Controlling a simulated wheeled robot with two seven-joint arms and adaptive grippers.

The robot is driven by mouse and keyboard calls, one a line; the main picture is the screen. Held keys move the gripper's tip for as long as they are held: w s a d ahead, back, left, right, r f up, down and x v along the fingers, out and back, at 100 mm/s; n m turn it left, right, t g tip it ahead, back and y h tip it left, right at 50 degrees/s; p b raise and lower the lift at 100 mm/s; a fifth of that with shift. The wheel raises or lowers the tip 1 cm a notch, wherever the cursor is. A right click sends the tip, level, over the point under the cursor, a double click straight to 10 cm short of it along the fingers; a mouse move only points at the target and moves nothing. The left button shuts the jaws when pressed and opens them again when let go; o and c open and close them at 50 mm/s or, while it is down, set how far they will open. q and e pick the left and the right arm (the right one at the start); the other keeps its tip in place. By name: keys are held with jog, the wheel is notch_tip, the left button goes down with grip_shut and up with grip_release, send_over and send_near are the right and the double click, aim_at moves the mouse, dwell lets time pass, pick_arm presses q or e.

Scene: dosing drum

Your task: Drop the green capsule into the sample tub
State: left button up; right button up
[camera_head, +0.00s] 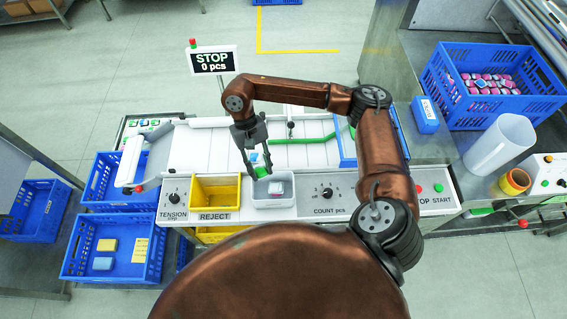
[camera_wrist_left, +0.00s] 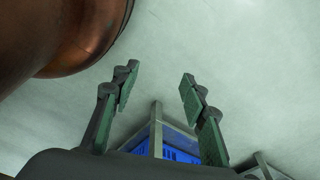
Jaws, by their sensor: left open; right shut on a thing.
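The green capsule (camera_head: 261,171) is between the fingertips of my right gripper (camera_head: 257,172), which is shut on it and points down. The sample tub appears to be the pale grey open tub (camera_head: 260,203) in the front panel, right of the yellow reject bin. The capsule is over the tub's back edge in the picture; its exact height cannot be told. A small light item (camera_head: 277,188) lies in the tub. My left gripper (camera_wrist_left: 160,85) is open and empty in the left wrist view, over bare floor; it is not seen in the head view.
The yellow reject bin (camera_head: 215,207) adjoins the tub on the left. The count knob (camera_head: 327,193) is right of it. A screen (camera_head: 212,61) reads STOP, 0 pcs. Blue crates stand at left.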

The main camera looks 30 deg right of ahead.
jog(key=s+d+f+m+t+y+p, duration=0.1)
jog(key=m+t+p, duration=0.1)
jog(key=m+p, duration=0.2)
jog(key=s+d+f+m+t+y+p, duration=0.1)
jog(key=m+p, duration=0.3)
jog(key=m, duration=0.7)
jog(key=s+d+f+m+t+y+p, duration=0.1)
jog(key=f+m+t+p, duration=0.1)
jog(key=m+t+p, duration=0.2)
jog(key=shift+s+d+f+m, duration=0.1)
jog(key=shift+s+f+m, duration=0.1)
jog(key=shift+m, duration=0.7)
jog(key=shift+s+d+f+m, duration=0.1)
jog(key=shift+f+m, duration=0.1)
jog(key=shift+m, duration=0.7)
jog(key=shift+f+b, duration=0.3)
jog(key=shift+f, duration=0.35)
jog(key=o, duration=1)
jog(key=shift+c, duration=0.2)
pick_arm(q)
jog(key=s+r, duration=0.4)
jog(key=r, duration=0.8)
jog(key=shift+a, duration=0.15)
